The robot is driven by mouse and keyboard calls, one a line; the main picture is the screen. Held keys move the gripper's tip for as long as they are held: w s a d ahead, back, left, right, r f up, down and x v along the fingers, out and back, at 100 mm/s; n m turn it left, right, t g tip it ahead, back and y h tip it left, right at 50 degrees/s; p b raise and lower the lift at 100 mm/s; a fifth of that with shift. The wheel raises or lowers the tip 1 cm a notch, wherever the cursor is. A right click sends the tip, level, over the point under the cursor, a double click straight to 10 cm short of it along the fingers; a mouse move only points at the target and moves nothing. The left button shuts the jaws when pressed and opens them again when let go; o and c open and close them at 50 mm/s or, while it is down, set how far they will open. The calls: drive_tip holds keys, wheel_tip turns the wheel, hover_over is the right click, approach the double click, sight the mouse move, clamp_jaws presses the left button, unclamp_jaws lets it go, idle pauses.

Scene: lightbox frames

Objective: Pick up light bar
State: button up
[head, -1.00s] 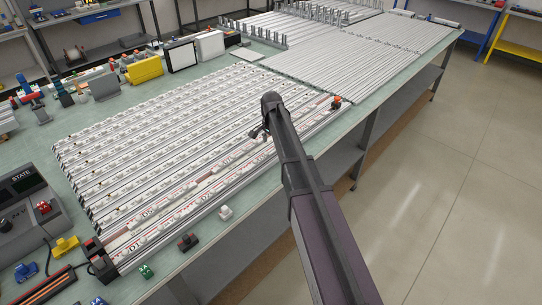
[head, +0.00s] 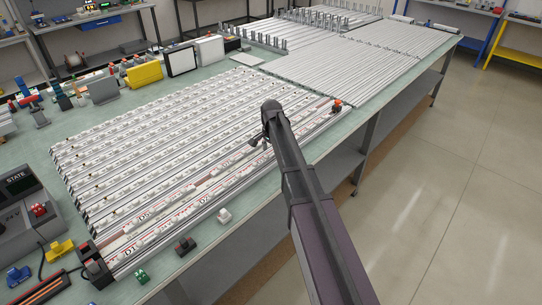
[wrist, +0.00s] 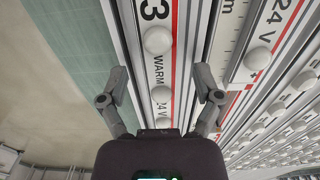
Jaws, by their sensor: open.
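Long white light bars with rows of round white domes lie side by side on the green table. The bar nearest the table's front edge (head: 165,229) has red markings. In the wrist view a light bar (wrist: 160,66) with a red stripe and "WARM 24 V" print runs between the two fingers of my gripper (wrist: 161,92). The fingers are spread apart, one over each side of the bar. I cannot tell whether they touch it. In the head view my gripper (head: 262,140) is over the front bars near their right end, partly hidden by my arm.
Plain grey bars (head: 345,62) cover the table's far part, with upright pegs behind them. A yellow block (head: 145,74) and a control box (head: 22,205) stand at the left. Small clips (head: 224,215) sit along the front edge. The floor at right is clear.

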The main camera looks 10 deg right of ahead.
sight(271, 151)
clamp_jaws()
drive_tip(key=shift+r, duration=0.2)
wheel_tip(271, 151, up, 4)
drive_tip(key=p, duration=0.4)
drive_tip(key=shift+f, duration=0.25)
drive_tip(key=s+r+p, duration=0.1)
drive_tip(key=s, duration=1.5)
